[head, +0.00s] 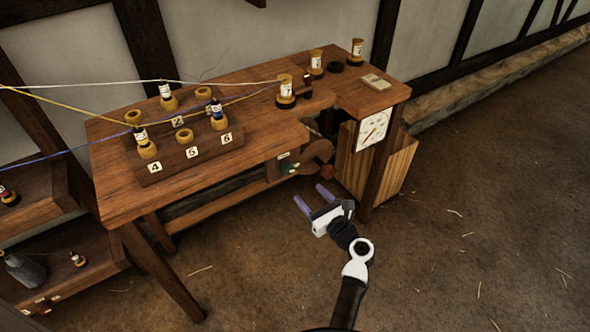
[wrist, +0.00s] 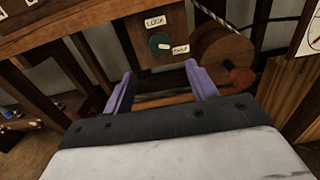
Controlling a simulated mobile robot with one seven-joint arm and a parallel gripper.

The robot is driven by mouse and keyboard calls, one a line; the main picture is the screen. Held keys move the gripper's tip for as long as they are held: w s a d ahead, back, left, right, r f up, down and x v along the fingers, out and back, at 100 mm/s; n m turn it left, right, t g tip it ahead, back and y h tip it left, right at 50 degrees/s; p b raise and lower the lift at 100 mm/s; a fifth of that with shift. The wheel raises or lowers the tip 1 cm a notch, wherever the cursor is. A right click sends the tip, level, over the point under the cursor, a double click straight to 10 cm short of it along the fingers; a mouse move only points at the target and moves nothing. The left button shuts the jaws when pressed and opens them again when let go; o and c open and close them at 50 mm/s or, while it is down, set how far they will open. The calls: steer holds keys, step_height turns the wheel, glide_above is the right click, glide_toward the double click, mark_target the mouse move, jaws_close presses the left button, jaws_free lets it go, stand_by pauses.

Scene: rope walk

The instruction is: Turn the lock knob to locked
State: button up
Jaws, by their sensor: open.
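The lock knob (wrist: 159,43) is a small dark green disc with a pale bar across it, on a wooden panel (wrist: 147,22) under the table. The bar slants from upper left to lower right. A "LOCK" label (wrist: 155,21) sits above the knob, and a second label (wrist: 181,50), hard to read, sits at its lower right. In the head view the knob (head: 287,169) is small and dark. My gripper (head: 314,199) is open and empty, in front of the table. In the wrist view its purple fingers (wrist: 161,80) point toward the panel, below and apart from the knob.
A wooden drum (wrist: 222,58) with a reddish handle end (wrist: 242,78) stands just right of the knob. A wooden box (head: 396,168) and a dial (head: 373,130) are farther right. The tabletop (head: 230,87) overhangs the panel. The floor in front is open.

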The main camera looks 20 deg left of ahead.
mark_target(290, 171)
steer(key=p+x, duration=0.1)
steer(key=x, duration=1)
steer(key=c, duration=1)
steer(key=shift+o, duration=0.2)
